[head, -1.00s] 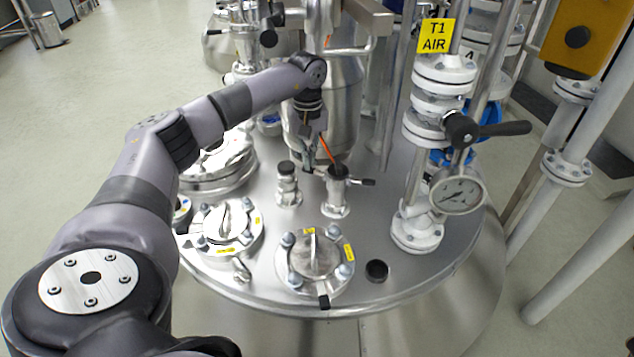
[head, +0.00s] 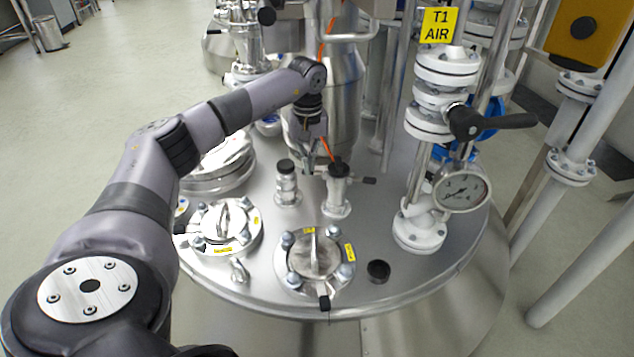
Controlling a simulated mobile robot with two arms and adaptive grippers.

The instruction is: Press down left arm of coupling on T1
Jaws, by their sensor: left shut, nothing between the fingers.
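The coupling (head: 338,188) is a small upright metal fitting with a black top on the round steel vessel lid (head: 395,270) of T1. An orange hose (head: 326,148) runs down into its top. A short lever arm with a dark tip (head: 369,180) sticks out to its right, roughly level. The left arm of the coupling cannot be made out; my gripper is at that spot. My left gripper (head: 308,168) is shut and empty, pointing down just left of the coupling's top. I cannot tell whether it touches the coupling. My right gripper is not in view.
A similar black-capped fitting (head: 287,184) stands close on the left. Two bolted round ports (head: 316,258) (head: 226,228) lie in front. A white valve column with a black handle (head: 490,122), a gauge (head: 461,189) and a yellow T1 AIR sign (head: 440,24) rises on the right.

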